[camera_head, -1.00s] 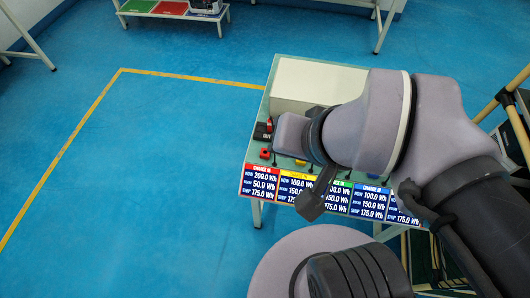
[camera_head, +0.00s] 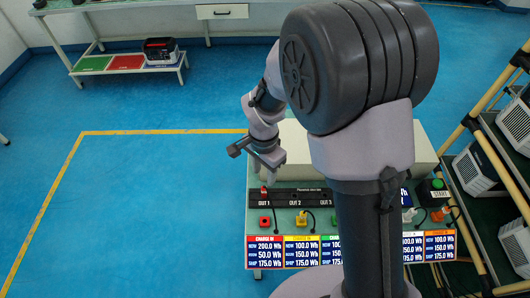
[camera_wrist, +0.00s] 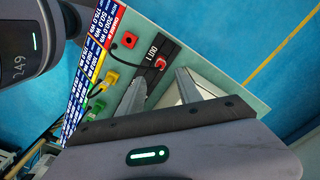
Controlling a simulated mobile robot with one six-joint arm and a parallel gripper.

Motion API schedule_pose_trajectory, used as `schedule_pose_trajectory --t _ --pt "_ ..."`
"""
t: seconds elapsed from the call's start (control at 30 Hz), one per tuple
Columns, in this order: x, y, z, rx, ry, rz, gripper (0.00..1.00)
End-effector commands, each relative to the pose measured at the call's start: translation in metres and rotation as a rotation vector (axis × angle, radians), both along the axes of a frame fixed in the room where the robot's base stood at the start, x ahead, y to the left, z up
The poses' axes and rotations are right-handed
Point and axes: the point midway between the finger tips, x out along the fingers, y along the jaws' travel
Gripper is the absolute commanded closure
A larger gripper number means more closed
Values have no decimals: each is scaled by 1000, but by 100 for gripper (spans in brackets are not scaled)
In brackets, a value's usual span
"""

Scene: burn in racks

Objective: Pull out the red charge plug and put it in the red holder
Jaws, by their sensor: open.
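The red charge plug (camera_head: 264,190) stands in the OUT 1 socket of the black strip. In the wrist view the red plug (camera_wrist: 160,63) shows just beyond the space between my fingertips, with a dark cord at it. The red holder (camera_head: 264,222) is a small red block with a dark opening, in front of OUT 1; it also shows in the wrist view (camera_wrist: 130,40). My gripper (camera_head: 270,172) is open and empty, behind and above the plug. In the wrist view my gripper (camera_wrist: 159,77) has its fingers apart, not touching the plug.
A pale box (camera_head: 295,150) lies behind the strip. Display panels (camera_head: 268,252) line the front edge. A green START button (camera_head: 437,184) is at the right. My arm hides the table's middle.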

Motion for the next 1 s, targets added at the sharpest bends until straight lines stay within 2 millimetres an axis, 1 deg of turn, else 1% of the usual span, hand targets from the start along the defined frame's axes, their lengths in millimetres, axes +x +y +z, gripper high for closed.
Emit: schedule_pose_trajectory --t 0.03,0.2,0.3,0.4,0.53,0.8,0.87,1.0 --pt "-1 0 -19 -1 4 0 58" --pt "-1 0 -65 -1 4 0 58" --pt "-1 0 -87 0 3 -1 58" --pt "0 0 -103 0 1 -1 58" --pt "0 0 -112 0 0 0 58" --pt "0 0 -113 1 -1 0 58" --pt "0 0 -113 1 -1 0 70" --pt "0 0 -113 1 -1 0 98"
